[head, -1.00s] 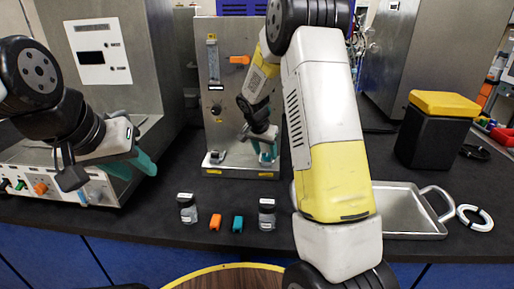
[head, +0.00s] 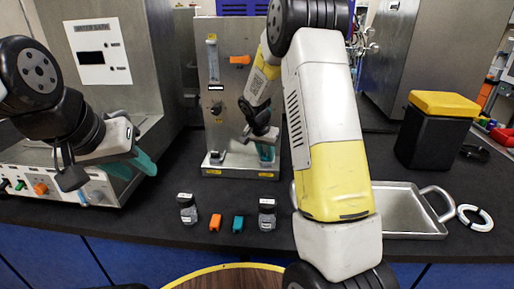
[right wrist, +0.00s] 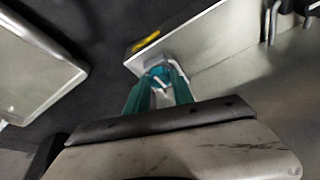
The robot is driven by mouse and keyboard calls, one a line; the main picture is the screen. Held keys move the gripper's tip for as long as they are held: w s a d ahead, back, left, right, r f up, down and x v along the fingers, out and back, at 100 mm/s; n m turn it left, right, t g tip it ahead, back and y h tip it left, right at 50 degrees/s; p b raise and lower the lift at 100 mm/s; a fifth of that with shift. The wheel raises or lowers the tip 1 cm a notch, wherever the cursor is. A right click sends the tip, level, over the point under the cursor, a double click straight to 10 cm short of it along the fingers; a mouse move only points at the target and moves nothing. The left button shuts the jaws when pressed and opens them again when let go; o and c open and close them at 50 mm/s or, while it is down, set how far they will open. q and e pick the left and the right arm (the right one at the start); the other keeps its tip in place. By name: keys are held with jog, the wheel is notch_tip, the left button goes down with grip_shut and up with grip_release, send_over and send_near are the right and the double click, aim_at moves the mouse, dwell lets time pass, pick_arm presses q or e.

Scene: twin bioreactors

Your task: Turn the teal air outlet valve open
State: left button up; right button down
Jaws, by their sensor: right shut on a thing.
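The teal air outlet valve (right wrist: 158,72) shows in the right wrist view at the lower edge of the metal panel, between my teal fingertips. My right gripper (right wrist: 159,82) is shut on it. In the head view my right gripper (head: 267,152) is at the lower right of the upright panel (head: 226,115), and its fingers and wrist hide the valve there, so its handle angle cannot be read. My left gripper (head: 137,165) hangs at the left in front of the bath unit, away from the panel. Its finger gap is not clear.
An orange lever (head: 239,60) is higher on the panel. Two jars (head: 187,208) (head: 267,215), an orange piece (head: 215,222) and a teal piece (head: 237,224) stand on the bench in front. A metal tray (head: 412,212) and a black bin with yellow lid (head: 437,130) are at the right.

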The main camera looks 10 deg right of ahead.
jog(key=n, duration=0.1)
jog(key=n+y, duration=0.1)
jog(key=n, duration=0.2)
jog(key=shift+s+d+t+y, duration=0.1)
jog(key=shift+d+t+y, duration=0.2)
jog(key=shift+t, duration=0.1)
jog(key=n+y, duration=0.1)
jog(key=n, duration=0.3)
jog(key=shift+d+n+y, duration=0.15)
jog(key=shift+n+y, duration=0.15)
jog(key=shift+y, duration=0.1)
jog(key=n+y, duration=0.1)
jog(key=n, duration=0.3)
jog(key=shift+d+n+y, duration=0.15)
jog(key=shift+n+y, duration=0.15)
jog(key=shift+y, duration=0.1)
jog(key=shift+w+d+n+g+y, duration=0.1)
jog(key=shift+n+g+y, duration=0.25)
jog(key=shift+n, duration=0.65)
jog(key=shift+w+n+g+y, duration=0.1)
jog(key=shift+n+g+y, duration=0.2)
jog(key=shift+n, duration=0.7)
jog(key=c, duration=1.1)
grip_release()
